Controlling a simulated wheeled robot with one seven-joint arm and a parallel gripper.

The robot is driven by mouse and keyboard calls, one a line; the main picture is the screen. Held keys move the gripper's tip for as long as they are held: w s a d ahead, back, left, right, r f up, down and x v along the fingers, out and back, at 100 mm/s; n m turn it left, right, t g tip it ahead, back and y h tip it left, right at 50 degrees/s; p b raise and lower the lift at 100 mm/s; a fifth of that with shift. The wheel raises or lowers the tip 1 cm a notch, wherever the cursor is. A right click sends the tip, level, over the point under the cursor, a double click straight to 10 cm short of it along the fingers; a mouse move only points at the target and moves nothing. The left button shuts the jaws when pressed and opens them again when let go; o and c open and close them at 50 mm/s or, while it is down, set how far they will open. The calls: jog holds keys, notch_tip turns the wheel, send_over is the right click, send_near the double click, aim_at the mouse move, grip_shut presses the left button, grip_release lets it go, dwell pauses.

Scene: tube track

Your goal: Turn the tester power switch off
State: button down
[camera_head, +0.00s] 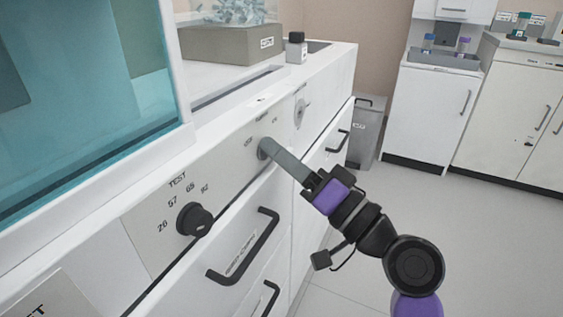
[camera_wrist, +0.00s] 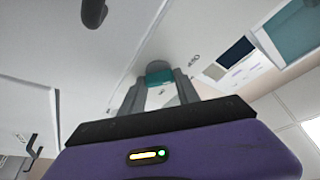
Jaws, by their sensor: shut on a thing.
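The tester's white front panel (camera_head: 225,160) runs along the left in the head view. A small grey switch (camera_head: 263,148) sits on it, with tiny labels around it too small to read. My gripper (camera_head: 271,153) reaches the switch from the lower right, and its fingers are shut on it. In the wrist view the switch (camera_wrist: 159,66) shows between the tips of my gripper (camera_wrist: 160,80). The fingers hide much of it, so I cannot tell which setting it points to.
A black TEST dial (camera_head: 194,220) with several numbers sits nearer on the panel. Black drawer handles (camera_head: 243,248) stick out below. A glass sash (camera_head: 90,90) is at the left. A grey bin (camera_head: 367,130) stands beyond; the floor (camera_head: 460,240) at the right is clear.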

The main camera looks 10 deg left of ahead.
jog(key=shift+f, duration=0.1)
jog(key=c, duration=0.9)
grip_release()
jog(key=shift+p+v, duration=0.5)
jog(key=shift+v, duration=3.4)
